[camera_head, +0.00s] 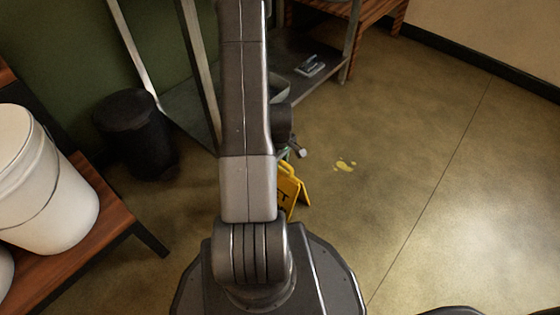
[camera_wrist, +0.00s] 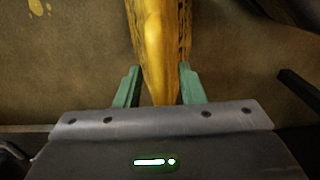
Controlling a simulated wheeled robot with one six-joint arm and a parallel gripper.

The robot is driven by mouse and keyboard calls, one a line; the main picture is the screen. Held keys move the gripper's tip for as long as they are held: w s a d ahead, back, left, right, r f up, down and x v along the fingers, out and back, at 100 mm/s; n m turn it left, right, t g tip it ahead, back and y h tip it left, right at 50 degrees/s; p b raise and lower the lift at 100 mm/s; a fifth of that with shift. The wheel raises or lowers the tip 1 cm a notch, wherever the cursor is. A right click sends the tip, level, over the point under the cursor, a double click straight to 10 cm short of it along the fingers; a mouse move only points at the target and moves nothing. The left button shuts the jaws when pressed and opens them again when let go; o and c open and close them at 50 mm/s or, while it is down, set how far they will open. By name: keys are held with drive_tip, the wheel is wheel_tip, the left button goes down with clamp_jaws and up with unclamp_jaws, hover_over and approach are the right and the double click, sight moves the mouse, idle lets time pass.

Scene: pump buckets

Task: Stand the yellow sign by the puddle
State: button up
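The yellow sign (camera_head: 297,190) shows just right of my arm in the head view, partly hidden behind it, with dark lettering on one panel. It looks roughly upright; whether its feet touch the floor is hidden. The yellow puddle (camera_head: 345,166) lies on the floor to its right and farther back. In the wrist view, my gripper (camera_wrist: 159,70) has its two green fingers apart, one on each side of the yellow sign (camera_wrist: 158,35). A narrow gap shows beside the left finger; contact on the right is unclear. Part of the puddle (camera_wrist: 37,6) shows at top left.
A metal shelf (camera_head: 310,85) stands behind the sign, with a small item (camera_head: 310,65) on it. A black bin (camera_head: 135,135) and a wooden bench (camera_head: 95,215) with a white bucket (camera_head: 45,190) are at left. The floor (camera_head: 440,150) at right is clear.

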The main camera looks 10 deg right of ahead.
wheel_tip(320, 180, up, 12)
drive_tip(key=p, duration=0.5)
drive_tip(key=shift+r, duration=0.2)
idle(0.9)
